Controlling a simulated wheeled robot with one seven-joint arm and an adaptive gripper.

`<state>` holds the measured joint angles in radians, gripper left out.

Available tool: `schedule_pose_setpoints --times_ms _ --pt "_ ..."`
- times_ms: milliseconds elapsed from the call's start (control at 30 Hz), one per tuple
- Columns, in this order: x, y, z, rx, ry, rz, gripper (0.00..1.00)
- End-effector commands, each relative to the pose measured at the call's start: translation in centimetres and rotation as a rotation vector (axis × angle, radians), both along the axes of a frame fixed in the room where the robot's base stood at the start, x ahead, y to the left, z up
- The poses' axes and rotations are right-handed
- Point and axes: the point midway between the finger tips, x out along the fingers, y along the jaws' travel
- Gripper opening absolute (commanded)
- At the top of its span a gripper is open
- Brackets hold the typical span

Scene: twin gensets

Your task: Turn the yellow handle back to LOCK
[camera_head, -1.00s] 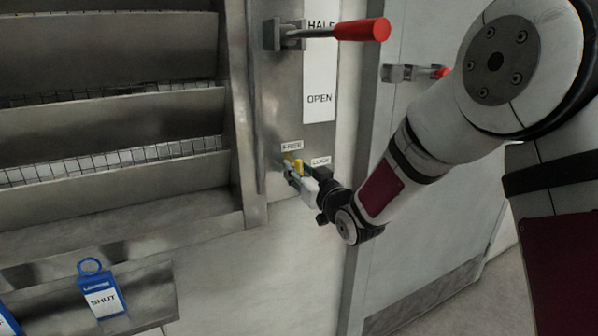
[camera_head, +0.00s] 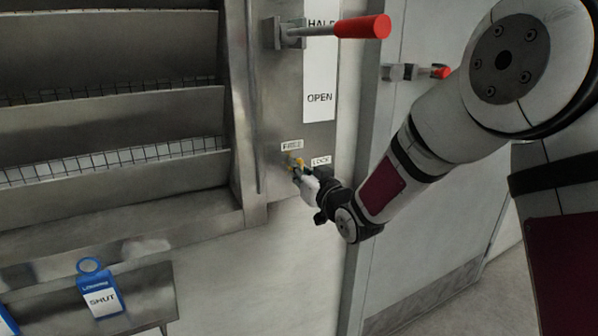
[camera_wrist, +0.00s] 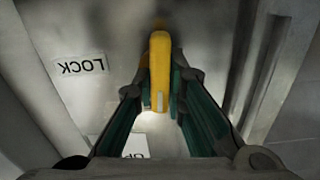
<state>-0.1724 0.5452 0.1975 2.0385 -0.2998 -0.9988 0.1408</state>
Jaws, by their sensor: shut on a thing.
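The yellow handle (camera_head: 297,163) is on the steel panel, between the FREE label (camera_head: 292,146) above it and the LOCK label (camera_head: 321,160) to its right. In the wrist view the yellow handle (camera_wrist: 159,70) stands between my fingers, and the LOCK label (camera_wrist: 82,66) appears upside down to its left. My gripper (camera_head: 299,174) is at the handle and also fills the lower part of the wrist view (camera_wrist: 160,98). Its fingers are closed on the handle's near end. In the head view my fingers partly cover the handle.
A red-gripped lever (camera_head: 362,27) sticks out above, beside the HALF/OPEN plate (camera_head: 319,70). A smaller red-tipped latch (camera_head: 440,72) is on the grey door to the right. Louvred steel slats (camera_head: 110,120) lie left.

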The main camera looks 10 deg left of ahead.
Motion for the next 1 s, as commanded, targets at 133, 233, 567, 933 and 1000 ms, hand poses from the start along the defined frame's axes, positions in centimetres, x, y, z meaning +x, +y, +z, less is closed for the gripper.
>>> schedule_pose_setpoints --times_ms 133,233,567,933,1000 --pt "0.12 -0.17 -0.14 0.08 0.053 -0.002 0.0" --pt "0.17 -0.25 -0.15 0.151 0.101 -0.002 0.0" --pt "0.24 -0.4 -0.18 0.411 0.277 -0.002 0.0" --pt "0.31 -0.53 -0.28 0.703 0.475 -0.002 0.0" --pt "0.33 -0.57 -0.33 0.758 0.512 -0.002 0.0"
